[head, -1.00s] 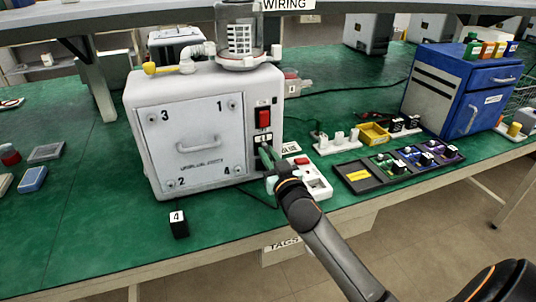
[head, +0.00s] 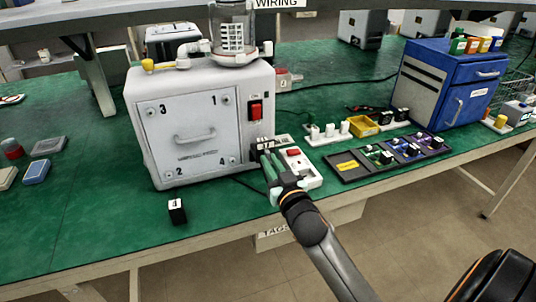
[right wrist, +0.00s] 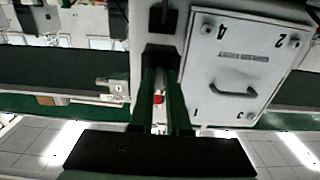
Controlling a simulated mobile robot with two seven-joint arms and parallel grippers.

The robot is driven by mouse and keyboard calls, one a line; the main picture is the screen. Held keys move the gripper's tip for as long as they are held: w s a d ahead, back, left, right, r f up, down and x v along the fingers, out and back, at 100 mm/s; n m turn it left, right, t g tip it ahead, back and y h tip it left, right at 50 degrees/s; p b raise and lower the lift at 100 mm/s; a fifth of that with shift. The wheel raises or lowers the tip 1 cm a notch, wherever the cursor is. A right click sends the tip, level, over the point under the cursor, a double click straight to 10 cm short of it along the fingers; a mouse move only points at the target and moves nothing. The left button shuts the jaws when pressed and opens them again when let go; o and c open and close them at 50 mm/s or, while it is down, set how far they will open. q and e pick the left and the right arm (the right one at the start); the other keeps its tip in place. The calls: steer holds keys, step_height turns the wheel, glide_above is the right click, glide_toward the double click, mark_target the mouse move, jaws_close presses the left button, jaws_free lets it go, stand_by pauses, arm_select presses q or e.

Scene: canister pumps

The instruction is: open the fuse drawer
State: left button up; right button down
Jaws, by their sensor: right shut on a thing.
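The white pump cabinet (head: 158,105) stands on the green bench, its numbered front panel facing me. A red switch (head: 255,110) is on the strip at the right of its front. Below the switch is a small black-and-white fitting, the fuse drawer area (head: 259,144), partly hidden by my right gripper. My right gripper (head: 267,160) has green fingers pointing at this spot. In the right wrist view the fingers (right wrist: 162,75) are shut on a small dark piece (right wrist: 160,56), seemingly the fuse drawer, at the cabinet's face. How far out it sits is unclear. My left gripper is out of view.
A white tray with a red button (head: 300,166) lies close right of my gripper. A black sorting tray (head: 345,171) and a yellow bin (head: 363,126) are further right, before a blue cabinet (head: 437,75).

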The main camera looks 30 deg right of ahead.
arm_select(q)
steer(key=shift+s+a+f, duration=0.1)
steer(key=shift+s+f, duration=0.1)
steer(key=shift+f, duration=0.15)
arm_select(e)
steer(key=shift+s, duration=0.1)
steer(key=c, duration=0.9)
jaws_free()
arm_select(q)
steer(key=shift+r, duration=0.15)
arm_select(e)
steer(key=shift+s, duration=0.1)
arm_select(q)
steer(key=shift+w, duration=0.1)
arm_select(e)
steer(key=shift+v, duration=6.15)
